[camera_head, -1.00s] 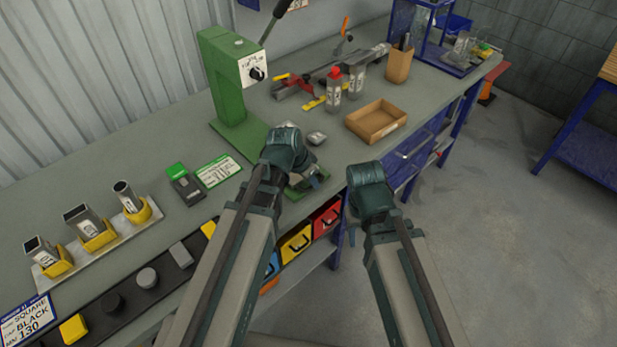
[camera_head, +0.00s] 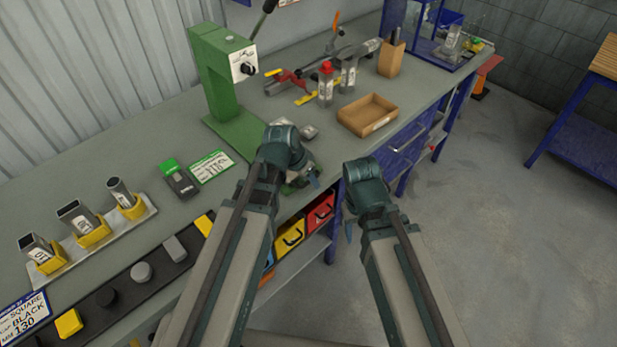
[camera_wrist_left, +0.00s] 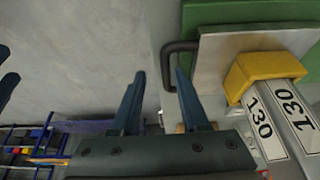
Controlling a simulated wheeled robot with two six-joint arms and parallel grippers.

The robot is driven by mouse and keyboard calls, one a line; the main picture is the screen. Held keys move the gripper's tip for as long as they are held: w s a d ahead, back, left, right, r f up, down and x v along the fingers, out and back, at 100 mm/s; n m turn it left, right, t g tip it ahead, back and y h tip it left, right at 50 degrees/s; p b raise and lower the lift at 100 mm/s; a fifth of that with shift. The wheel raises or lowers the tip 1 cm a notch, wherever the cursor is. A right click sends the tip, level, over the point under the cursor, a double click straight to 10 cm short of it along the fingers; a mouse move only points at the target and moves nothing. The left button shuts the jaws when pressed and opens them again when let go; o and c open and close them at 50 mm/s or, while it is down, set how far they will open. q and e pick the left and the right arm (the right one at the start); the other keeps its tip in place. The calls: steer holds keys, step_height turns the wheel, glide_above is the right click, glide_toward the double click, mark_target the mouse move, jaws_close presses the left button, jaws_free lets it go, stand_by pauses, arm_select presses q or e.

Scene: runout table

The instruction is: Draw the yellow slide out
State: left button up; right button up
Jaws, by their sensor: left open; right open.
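In the left wrist view a metal slide plate (camera_wrist_left: 215,75) carries a yellow block (camera_wrist_left: 262,72) and a dark loop handle (camera_wrist_left: 168,62). The plate lies against a green base (camera_wrist_left: 250,12). My left gripper (camera_wrist_left: 160,76) is open, its fingers on either side of the handle's bar; I cannot tell whether they touch it. In the head view my left gripper (camera_head: 314,180) is at the bench edge, and my arm hides most of the slide. My right gripper (camera_head: 348,232) is open and empty, off the bench edge.
A green press (camera_head: 218,75) stands behind my left arm. A cardboard tray (camera_head: 368,116) and bottles (camera_head: 326,84) are further right. Yellow (camera_head: 290,236) and red (camera_head: 320,211) bins sit below the bench. A rack of tubes (camera_head: 90,240) is at left.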

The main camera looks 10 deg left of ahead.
arm_select(q)
steer(key=shift+a, duration=0.1)
steer(key=shift+a+r+p, duration=0.1)
steer(key=shift+r+p, duration=0.35)
steer(key=p+v, duration=1.2)
steer(key=v, duration=0.1)
steer(key=shift+s, duration=0.15)
steer(key=shift+f, duration=0.2)
steer(key=s+d+f+n+g+y+b, duration=0.3)
steer(key=s+d+f+y+b, duration=0.1)
steer(key=s, duration=0.6)
step_height(320, 180, down, 2)
steer(key=shift+s+d+f+n+g+b, duration=0.2)
steer(key=shift+d+n+g+b, duration=0.25)
steer(key=shift+d, duration=0.65)
